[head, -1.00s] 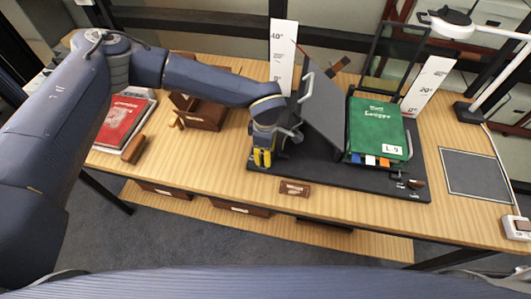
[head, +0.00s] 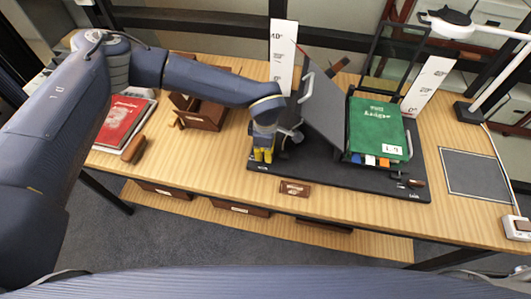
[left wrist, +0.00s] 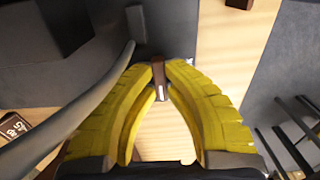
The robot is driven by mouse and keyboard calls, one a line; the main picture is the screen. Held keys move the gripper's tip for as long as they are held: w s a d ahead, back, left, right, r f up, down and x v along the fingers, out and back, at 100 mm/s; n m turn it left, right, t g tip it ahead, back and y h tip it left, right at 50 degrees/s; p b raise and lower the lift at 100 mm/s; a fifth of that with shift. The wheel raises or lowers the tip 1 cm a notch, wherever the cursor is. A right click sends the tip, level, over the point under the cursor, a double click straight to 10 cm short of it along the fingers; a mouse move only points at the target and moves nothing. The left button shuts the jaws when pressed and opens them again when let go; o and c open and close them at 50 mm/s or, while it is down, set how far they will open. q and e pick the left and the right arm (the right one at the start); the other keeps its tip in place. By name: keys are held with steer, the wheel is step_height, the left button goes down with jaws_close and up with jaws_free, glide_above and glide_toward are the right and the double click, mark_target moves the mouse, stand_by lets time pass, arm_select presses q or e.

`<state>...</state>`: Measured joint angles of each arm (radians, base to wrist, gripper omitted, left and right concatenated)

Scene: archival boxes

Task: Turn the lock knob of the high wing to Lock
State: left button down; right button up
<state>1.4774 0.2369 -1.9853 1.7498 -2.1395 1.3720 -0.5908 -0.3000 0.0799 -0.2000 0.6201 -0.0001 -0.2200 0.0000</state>
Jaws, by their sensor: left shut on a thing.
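The high wing (head: 322,108) is the steep dark panel on the left of the black book cradle (head: 330,183), with a pale handle on its edge. My left gripper (head: 263,156) is at the cradle's front left corner, yellow fingers pointing down. In the left wrist view my left gripper (left wrist: 158,82) has its fingertips closed on a small brown lock knob (left wrist: 158,73). The fingers hide most of the knob, and I cannot read its setting. My right gripper is not in view.
A green ledger (head: 377,125) lies on the cradle's lower right side. Another brown knob (head: 415,183) is at the front right corner. A red book (head: 122,117) and brown boxes (head: 203,115) are on the left. A lamp (head: 450,22) stands at the right.

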arm_select(q)
steer(key=n, duration=0.8)
steer(key=shift+n, duration=0.4)
steer(key=n, duration=0.4)
steer(key=shift+n, duration=2.5)
steer(key=c, duration=1.5)
jaws_free()
steer(key=shift+o, duration=0.2)
